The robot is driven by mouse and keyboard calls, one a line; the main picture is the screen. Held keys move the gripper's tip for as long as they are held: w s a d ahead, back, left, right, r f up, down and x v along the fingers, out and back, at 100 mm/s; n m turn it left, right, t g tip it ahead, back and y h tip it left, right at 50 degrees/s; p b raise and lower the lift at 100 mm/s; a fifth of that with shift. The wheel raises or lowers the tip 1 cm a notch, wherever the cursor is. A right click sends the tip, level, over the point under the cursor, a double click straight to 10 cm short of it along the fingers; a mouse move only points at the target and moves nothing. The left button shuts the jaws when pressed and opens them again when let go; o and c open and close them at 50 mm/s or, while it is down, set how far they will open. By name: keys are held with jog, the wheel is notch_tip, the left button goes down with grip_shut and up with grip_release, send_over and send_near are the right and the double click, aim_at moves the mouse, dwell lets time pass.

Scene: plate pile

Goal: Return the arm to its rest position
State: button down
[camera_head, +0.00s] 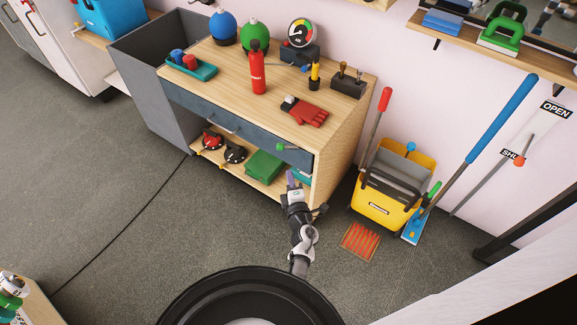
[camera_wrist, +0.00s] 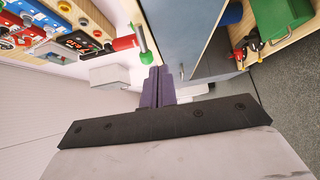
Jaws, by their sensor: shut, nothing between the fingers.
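My gripper (camera_head: 292,181) is in front of the right end of the wooden workbench (camera_head: 340,120) in the head view. Its arm rises from my round black base at the bottom of the picture. In the wrist view the two purple fingers (camera_wrist: 158,78) are together, with nothing between them. They point toward the grey drawer front (camera_wrist: 185,40) of the bench. A green-tipped grey handle (camera_wrist: 146,45) shows close beyond the fingertips; I cannot tell whether it touches them.
A yellow mop bucket (camera_head: 383,208) and a blue mop (camera_head: 500,115) stand right of the bench. An orange grate (camera_head: 360,241) lies on the floor.

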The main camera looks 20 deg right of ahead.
jog(key=shift+s+a, duration=0.15)
jog(key=shift+s, duration=0.65)
jog(key=shift+s+a, duration=0.15)
jog(key=shift+s, duration=0.65)
